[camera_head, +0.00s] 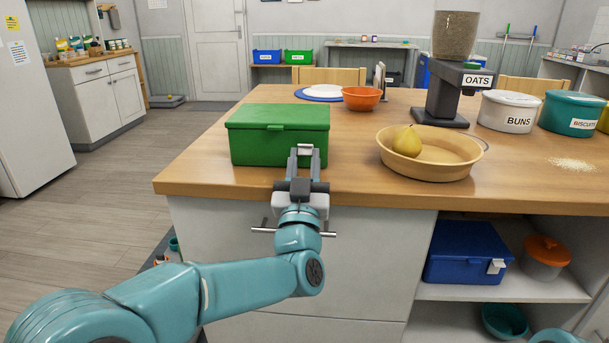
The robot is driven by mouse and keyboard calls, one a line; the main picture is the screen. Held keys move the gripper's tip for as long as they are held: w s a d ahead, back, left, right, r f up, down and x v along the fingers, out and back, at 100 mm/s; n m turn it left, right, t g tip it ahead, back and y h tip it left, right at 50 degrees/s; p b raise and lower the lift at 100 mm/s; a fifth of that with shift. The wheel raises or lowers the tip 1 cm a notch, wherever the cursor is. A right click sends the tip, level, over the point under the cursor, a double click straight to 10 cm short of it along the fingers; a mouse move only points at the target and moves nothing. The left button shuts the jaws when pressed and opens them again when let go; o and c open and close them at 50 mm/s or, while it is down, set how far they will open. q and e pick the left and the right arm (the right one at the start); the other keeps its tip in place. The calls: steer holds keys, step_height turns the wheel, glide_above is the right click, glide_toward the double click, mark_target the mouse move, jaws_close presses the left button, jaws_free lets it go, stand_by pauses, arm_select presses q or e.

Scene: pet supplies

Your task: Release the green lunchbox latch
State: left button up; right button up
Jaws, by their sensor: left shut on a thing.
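The green lunchbox (262,137) sits on the wooden counter near its front left edge, with its lid down. A small pale latch (305,148) shows at the right part of its front face. My left gripper (305,155) reaches up from below the counter edge to the front of the box, and its fingers are shut on the latch. The fingers partly hide the latch, so I cannot tell whether it is fastened. My right gripper is out of view.
A tan bowl (448,168) with a pear (407,141) stands right of the lunchbox. A blue box (466,252) sits on the shelf below. The counter left of the lunchbox is bare.

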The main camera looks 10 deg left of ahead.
arm_select(q)
steer(key=o, duration=1.1)
steer(key=shift+c, duration=0.2)
steer(key=shift+s, duration=0.1)
steer(key=v, duration=1.6)
steer(key=shift+b, duration=0.35)
steer(key=shift+f, duration=0.1)
